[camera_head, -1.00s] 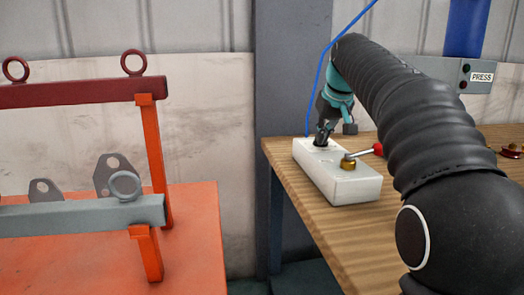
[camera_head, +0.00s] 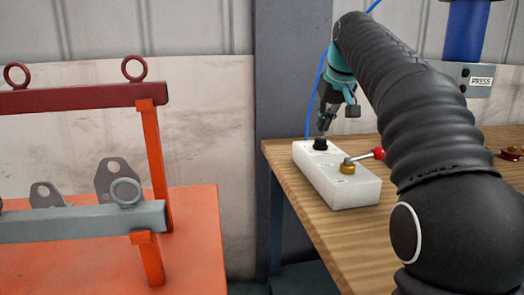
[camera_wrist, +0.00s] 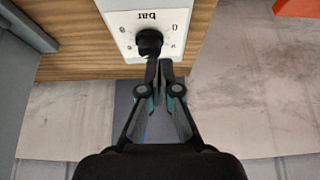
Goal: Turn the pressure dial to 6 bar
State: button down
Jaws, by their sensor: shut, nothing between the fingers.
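The pressure dial is a black knob (camera_head: 320,144) on the far end of a white block (camera_head: 352,191) on the wooden bench. In the wrist view the knob (camera_wrist: 149,42) sits on a white plate (camera_wrist: 124,38) marked "bar", seen upside down, with small scale marks around it. The knob's pointer and exact setting are too small to read. My gripper (camera_head: 325,129) is shut and empty, just above the knob in the head view. In the wrist view its fingertips (camera_wrist: 159,66) appear close to the knob's edge; whether they touch it is unclear.
A lever with a red ball (camera_head: 379,153) and brass base stands on the same block, close to my arm. A box marked PRESS (camera_head: 477,79) is behind the bench (camera_head: 330,248). An orange table (camera_head: 190,240) with lifting beams stands left, across a gap.

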aim_at(323, 148)
jog(key=shift+r, duration=0.65)
jog(key=shift+d, duration=0.1)
jog(key=shift+w+d+f+b, duration=0.1)
jog(key=shift+d+f+b, duration=0.15)
jog(key=shift+f+b, duration=0.6)
jog(key=shift+w+d+f+b, duration=0.1)
jog(key=shift+d+f+b, duration=0.15)
jog(key=shift+f+b, duration=0.65)
jog(key=shift+w+d+f+b, duration=0.1)
jog(key=shift+d+f+b, duration=0.25)
jog(key=shift+f, duration=0.95)
jog(key=shift+w+a, duration=0.15)
jog(key=shift+w, duration=0.05)
jog(key=shift+a+r+p, duration=0.1)
jog(key=shift+a+p, duration=0.1)
jog(key=shift+p, duration=1.2)
jog(key=shift+s, duration=0.35)
jog(key=shift+r, duration=0.1)
